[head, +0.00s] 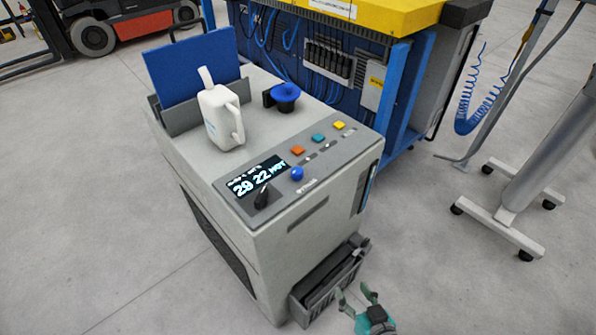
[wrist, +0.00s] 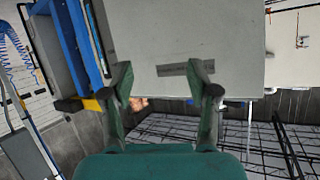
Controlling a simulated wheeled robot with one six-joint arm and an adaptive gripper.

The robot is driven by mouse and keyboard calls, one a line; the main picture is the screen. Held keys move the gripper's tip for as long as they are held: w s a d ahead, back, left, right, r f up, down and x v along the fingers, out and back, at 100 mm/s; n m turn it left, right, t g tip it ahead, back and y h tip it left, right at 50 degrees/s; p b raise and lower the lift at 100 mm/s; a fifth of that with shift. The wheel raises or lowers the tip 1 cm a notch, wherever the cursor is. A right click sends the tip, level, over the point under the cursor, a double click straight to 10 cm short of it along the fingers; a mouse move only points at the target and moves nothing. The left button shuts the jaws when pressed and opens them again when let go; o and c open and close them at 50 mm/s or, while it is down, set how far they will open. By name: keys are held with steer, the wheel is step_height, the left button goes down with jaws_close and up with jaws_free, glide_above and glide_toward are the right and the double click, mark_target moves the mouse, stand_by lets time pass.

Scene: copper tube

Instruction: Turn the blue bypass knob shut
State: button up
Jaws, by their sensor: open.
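A blue knob with a wide round top (head: 285,92) stands on a dark mount at the back of the grey machine's top. A smaller round blue knob (head: 297,173) sits on the sloping front panel, beside the display. I cannot read a label that tells which is the bypass knob. My gripper (head: 353,293) is low at the machine's front right, well below and apart from both blue knobs. In the wrist view its green fingers (wrist: 162,72) are spread and empty, facing the machine's grey body (wrist: 185,30). Neither blue knob shows in the wrist view.
A white jug (head: 220,117) stands on the machine top, left of the wide blue knob, before a blue panel (head: 193,66). A black knob (head: 262,198) and coloured buttons (head: 318,138) are on the front panel. A grey bin (head: 325,285) juts out below, near my gripper.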

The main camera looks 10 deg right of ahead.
steer(key=w+a+r+n+g+y, duration=0.1)
steer(key=w+r+n+y, duration=0.15)
steer(key=w, duration=0.35)
steer(key=w+a+r+n+y, duration=0.1)
steer(key=w+r, duration=0.3)
steer(key=w, duration=0.3)
steer(key=n+g+y, duration=0.3)
steer(key=n+y, duration=0.1)
steer(key=n, duration=0.2)
glide_toward(302, 173)
steer(key=shift+m, duration=0.25)
steer(key=x, duration=1.1)
steer(key=shift+w+a, duration=0.15)
jaws_close()
